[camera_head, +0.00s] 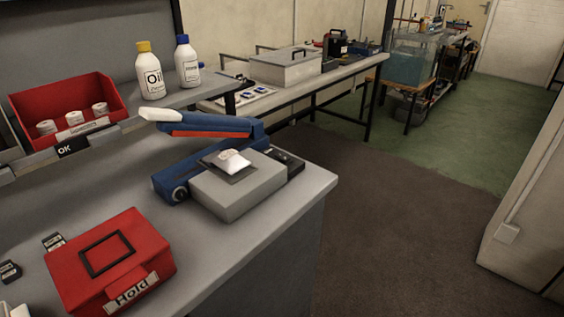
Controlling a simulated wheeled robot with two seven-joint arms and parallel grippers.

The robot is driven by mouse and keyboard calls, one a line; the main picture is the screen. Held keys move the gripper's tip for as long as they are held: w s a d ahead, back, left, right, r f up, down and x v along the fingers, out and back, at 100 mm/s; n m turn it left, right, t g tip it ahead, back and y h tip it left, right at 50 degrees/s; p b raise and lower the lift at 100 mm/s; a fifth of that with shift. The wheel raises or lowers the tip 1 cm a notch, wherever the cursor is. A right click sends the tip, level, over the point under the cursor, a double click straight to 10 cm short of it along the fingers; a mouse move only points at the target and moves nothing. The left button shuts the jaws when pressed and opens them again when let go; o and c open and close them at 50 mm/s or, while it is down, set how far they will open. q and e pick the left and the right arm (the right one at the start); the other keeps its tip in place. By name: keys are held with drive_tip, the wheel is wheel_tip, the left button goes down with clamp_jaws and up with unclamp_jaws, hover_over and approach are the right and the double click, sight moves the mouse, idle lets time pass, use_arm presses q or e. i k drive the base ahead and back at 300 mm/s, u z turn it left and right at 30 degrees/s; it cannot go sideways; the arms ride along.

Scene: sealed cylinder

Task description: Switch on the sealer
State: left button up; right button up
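The sealer (219,142) is a blue device on the grey workbench, near its right end. Its blue arm is raised, with a white handle end (161,115) and an orange-red strip along its side. A round dial or knob (180,194) sits on the near left end of its blue base. A grey block (240,192) stands against its front side, with a dark sheet and a small white packet (234,161) on top. I cannot tell from the dial whether the sealer is on. Neither of my grippers can be made out.
A red box labelled Hold (110,262) stands at the bench's front left. A red bin (68,104) with several white round items, an oil bottle (150,72) and a blue-capped bottle (188,62) stand on the raised shelf. Bare bench surrounds the sealer's left side.

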sight(284, 159)
drive_tip(key=z, duration=1.95)
drive_tip(key=i, duration=1.5)
drive_tip(key=u, duration=4)
